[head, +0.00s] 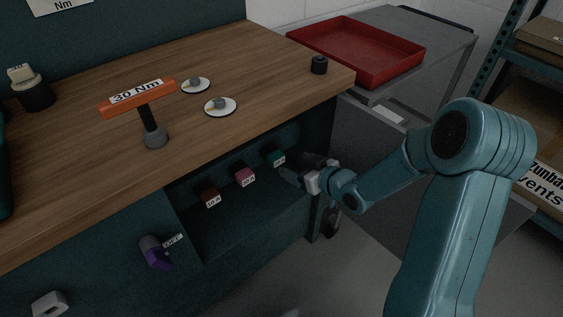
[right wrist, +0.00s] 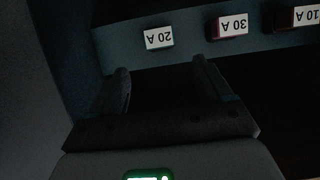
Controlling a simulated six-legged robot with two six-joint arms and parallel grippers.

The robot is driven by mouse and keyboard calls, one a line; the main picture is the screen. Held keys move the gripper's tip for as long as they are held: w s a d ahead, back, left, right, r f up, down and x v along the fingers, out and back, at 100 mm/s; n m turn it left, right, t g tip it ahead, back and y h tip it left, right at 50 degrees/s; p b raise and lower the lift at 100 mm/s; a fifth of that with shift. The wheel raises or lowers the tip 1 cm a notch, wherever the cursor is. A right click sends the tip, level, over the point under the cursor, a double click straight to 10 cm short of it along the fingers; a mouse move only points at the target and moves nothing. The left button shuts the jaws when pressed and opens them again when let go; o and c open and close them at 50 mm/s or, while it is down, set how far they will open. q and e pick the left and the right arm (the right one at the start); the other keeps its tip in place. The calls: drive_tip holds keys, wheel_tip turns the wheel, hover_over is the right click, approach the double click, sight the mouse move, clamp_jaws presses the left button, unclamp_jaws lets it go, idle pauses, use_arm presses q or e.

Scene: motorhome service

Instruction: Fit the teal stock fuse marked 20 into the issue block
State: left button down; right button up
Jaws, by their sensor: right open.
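The teal fuse (head: 273,156) sits at the right end of a row of fuses in the dark recess under the bench top. In the right wrist view its label (right wrist: 159,38) reads 20 A upside down. My right gripper (head: 287,176) is at the recess, just to the right of and below the teal fuse. In the right wrist view its two fingers (right wrist: 163,82) are apart with nothing between them, and the fuse is beyond the fingertips. I cannot make out which part is the issue block. My left gripper is not in view.
A pink fuse (head: 244,177) marked 30 A and a dark red-brown fuse (head: 209,196) marked 10 A share the row. A purple switch (head: 156,252) by an OFF label is lower left. On the wooden bench (head: 200,130) stands an orange-handled 30 Nm tool (head: 140,97). A red tray (head: 360,55) is behind.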

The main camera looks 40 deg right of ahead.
sight(280, 158)
drive_tip(key=b+x, duration=0.1)
drive_tip(key=x, duration=0.6)
drive_tip(key=shift+w+f, duration=0.25)
drive_tip(key=shift+f, duration=0.05)
drive_tip(key=shift+w+f, duration=0.2)
drive_tip(key=shift+w, duration=0.4)
clamp_jaws()
drive_tip(key=shift+s+b, duration=0.35)
drive_tip(key=shift+s, duration=0.25)
